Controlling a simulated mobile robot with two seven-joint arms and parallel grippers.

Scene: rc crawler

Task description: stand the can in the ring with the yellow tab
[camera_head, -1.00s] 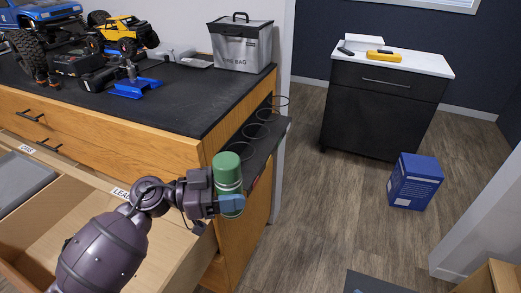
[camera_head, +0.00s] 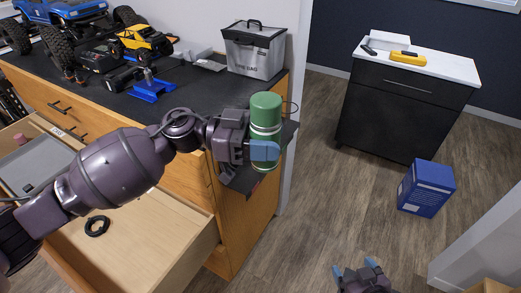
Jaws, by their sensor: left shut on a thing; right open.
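A green can with a pale band (camera_head: 265,112) is upright in my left gripper (camera_head: 262,150), which is shut around its lower half. The can is in front of the dark side shelf (camera_head: 242,180) at the end of the wooden bench; I cannot tell its height above the shelf. One thin wire ring (camera_head: 293,107) shows just right of the can. The can and gripper hide the other rings, and I see no yellow tab. My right gripper (camera_head: 357,268) is open and empty, low at the bottom edge over the floor.
A grey bag (camera_head: 255,52) stands on the black bench top (camera_head: 205,88), close behind the can. RC trucks (camera_head: 70,12) and a blue stand (camera_head: 152,91) are at left. Below my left arm is an open drawer (camera_head: 150,240) with a black ring (camera_head: 97,226). A blue box (camera_head: 426,188) stands on the floor.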

